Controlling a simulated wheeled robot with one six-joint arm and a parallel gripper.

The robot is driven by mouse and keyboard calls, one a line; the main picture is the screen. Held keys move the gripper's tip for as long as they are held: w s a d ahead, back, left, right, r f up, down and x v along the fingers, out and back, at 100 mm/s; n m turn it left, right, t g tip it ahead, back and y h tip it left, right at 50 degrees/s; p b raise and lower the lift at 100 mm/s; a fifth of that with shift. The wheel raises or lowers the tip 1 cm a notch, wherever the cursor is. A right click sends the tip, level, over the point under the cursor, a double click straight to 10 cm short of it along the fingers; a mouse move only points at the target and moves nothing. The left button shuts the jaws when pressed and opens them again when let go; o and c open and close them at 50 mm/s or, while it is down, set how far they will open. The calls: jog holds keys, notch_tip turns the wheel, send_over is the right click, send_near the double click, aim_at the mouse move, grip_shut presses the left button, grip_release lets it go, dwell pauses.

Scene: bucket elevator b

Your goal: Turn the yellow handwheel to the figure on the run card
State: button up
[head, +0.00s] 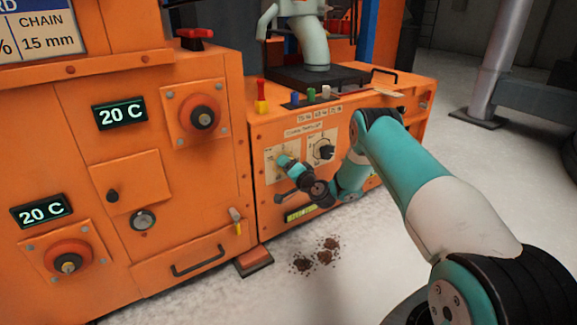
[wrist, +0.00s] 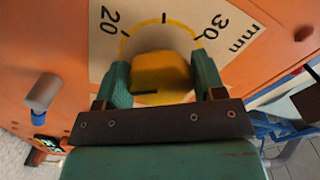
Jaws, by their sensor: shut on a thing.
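The yellow handwheel (wrist: 162,72) sits between the two teal fingers of my gripper (wrist: 162,82) in the wrist view. My gripper is shut on it. A cream dial plate (wrist: 80,65) behind it carries "20" at upper left, "30" at upper right, "mm" and dark tick marks. The pointer's reading cannot be told. In the head view my gripper (head: 289,170) is at the orange machine's front, hiding most of the handwheel. The run card (head: 45,32) at top left reads "CHAIN 15 mm"; it is partly cut off.
A dark knob (head: 324,150) stands just right of the dial. A grey peg (wrist: 43,92) juts out at left in the wrist view. Brown spill (head: 322,252) lies on the floor.

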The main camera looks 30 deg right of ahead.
jog(key=shift+d+m, duration=0.1)
jog(key=shift+m, duration=0.3)
jog(key=o, duration=0.9)
